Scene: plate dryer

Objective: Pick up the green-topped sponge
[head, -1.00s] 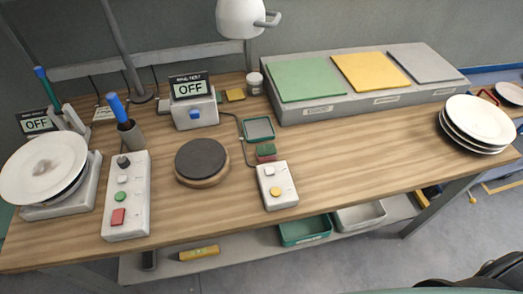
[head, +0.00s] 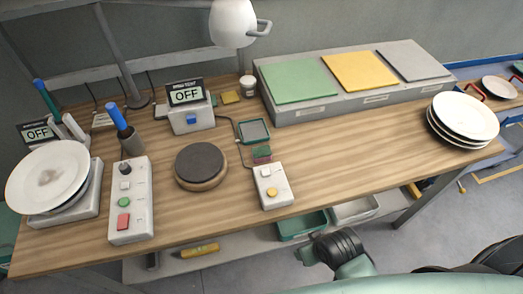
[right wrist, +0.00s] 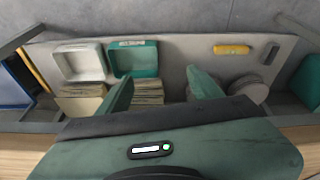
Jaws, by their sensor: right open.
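The green-topped sponge (head: 262,154) is a small block with a green top and a reddish side. It lies on the wooden table (head: 330,150), just behind a white control box (head: 272,187) and in front of a grey-topped tray (head: 254,130). My right gripper (right wrist: 159,80) is open and empty in the right wrist view, over the lower shelf. In the head view my right arm shows at the bottom right, in front of the table's front edge and well away from the sponge. The sponge is not in the right wrist view. My left gripper is in neither view.
A dark round pad (head: 201,163) lies left of the sponge. A plate stack (head: 463,118) stands at the right end. Behind is a grey block (head: 350,92) with coloured panels. The lower shelf (right wrist: 180,60) carries bins. Table right of the sponge is clear.

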